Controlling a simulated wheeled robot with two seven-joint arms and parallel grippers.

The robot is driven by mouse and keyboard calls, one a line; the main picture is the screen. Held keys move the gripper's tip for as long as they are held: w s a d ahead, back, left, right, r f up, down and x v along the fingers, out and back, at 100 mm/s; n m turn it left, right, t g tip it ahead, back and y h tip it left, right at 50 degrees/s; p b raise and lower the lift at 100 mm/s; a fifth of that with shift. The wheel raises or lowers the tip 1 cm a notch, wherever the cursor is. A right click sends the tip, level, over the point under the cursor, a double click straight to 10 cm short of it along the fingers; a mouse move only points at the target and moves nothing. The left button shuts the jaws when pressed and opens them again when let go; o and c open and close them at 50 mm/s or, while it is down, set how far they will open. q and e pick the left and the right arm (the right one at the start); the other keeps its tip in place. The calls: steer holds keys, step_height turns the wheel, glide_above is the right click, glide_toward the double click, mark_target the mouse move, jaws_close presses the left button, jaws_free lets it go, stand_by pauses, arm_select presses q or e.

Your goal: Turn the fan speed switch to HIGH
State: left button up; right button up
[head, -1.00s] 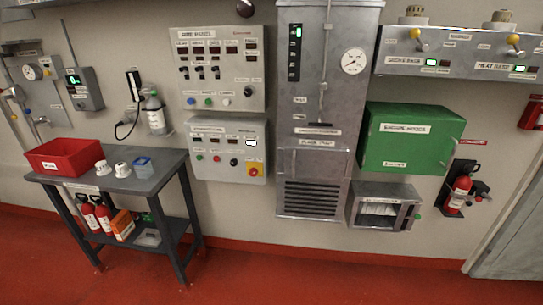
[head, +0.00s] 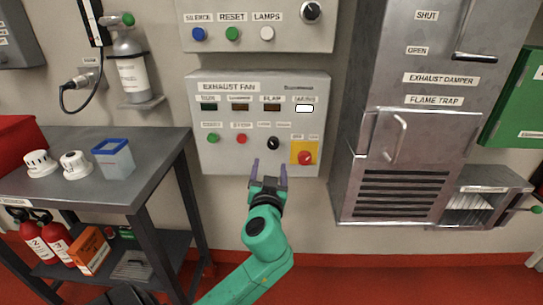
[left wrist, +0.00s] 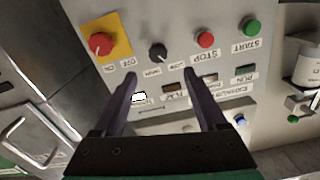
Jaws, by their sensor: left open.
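The exhaust fan panel (head: 228,157) is on the wall at the centre of the head view. Its black speed knob (head: 273,143) sits between the red stop button (head: 242,139) and the red rotary switch on a yellow plate (head: 305,157). The knob also shows in the left wrist view (left wrist: 158,53), upside down, beyond my fingertips. My left gripper (head: 269,170) is open and empty, just below the knob in the head view, with its fingers pointing at the panel. It looks apart from the knob. The knob's small labels are too blurred to read. My right gripper is not in view.
A grey damper and flame trap cabinet (head: 372,90) juts out to the right of the panel. A grey table (head: 110,185) with white caps and a blue container stands at left. A green start button (head: 213,138) is on the same panel. Wall below the panel is clear.

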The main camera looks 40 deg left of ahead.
mark_target(273, 146)
arm_select(q)
steer(key=p+x, duration=0.1)
steer(key=x, duration=1.1)
steer(key=shift+w+d+r, duration=0.1)
steer(key=shift+d+r, duration=0.05)
steer(key=shift+d, duration=0.05)
steer(key=shift+w+a, duration=0.2)
steer(key=shift+w, duration=0.1)
steer(key=c, duration=1)
jaws_close()
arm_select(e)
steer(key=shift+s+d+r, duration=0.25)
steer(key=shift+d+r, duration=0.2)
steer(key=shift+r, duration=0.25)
